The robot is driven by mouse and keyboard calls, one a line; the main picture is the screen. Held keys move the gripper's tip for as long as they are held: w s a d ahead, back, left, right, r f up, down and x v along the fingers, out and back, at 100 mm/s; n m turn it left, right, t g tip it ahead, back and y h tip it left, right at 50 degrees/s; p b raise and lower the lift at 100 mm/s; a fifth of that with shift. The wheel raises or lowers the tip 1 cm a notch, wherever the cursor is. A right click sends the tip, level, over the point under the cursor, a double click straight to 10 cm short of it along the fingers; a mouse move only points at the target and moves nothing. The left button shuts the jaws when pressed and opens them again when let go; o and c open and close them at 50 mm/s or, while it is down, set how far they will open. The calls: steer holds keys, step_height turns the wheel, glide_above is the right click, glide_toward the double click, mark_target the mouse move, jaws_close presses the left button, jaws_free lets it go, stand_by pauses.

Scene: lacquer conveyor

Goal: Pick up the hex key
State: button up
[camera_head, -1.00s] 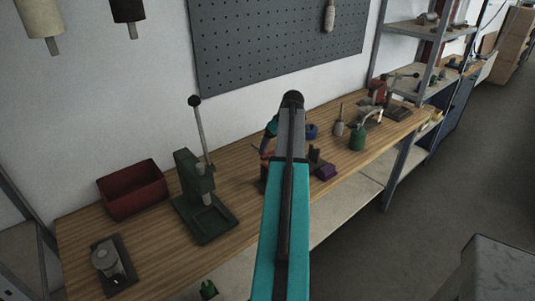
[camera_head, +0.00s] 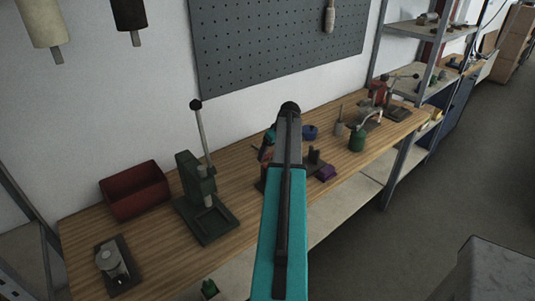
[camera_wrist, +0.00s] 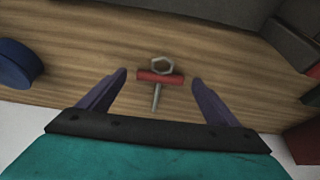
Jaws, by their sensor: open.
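The hex key (camera_wrist: 173,78) lies on the wooden workbench in the wrist view, with a red crossbar, a metal shaft pointing down the picture and a hexagonal metal ring at its top. My gripper (camera_wrist: 159,75) is open, with one purple finger to each side of the key and gaps between. I cannot tell how high the fingertips are above the bench. In the head view my arm hides most of this area, and I cannot make out the hex key there.
In the wrist view a blue round object (camera_wrist: 16,64) lies left and dark blocks (camera_wrist: 290,42) stand upper right.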

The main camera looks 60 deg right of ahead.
steer(key=shift+w+f, duration=0.2)
steer(key=shift+f, duration=0.35)
steer(key=shift+c, duration=0.2)
steer(key=c, duration=1.2)
steer(key=shift+r, duration=0.2)
steer(key=shift+r+b, duration=1.4)
steer(key=shift+r, duration=3.45)
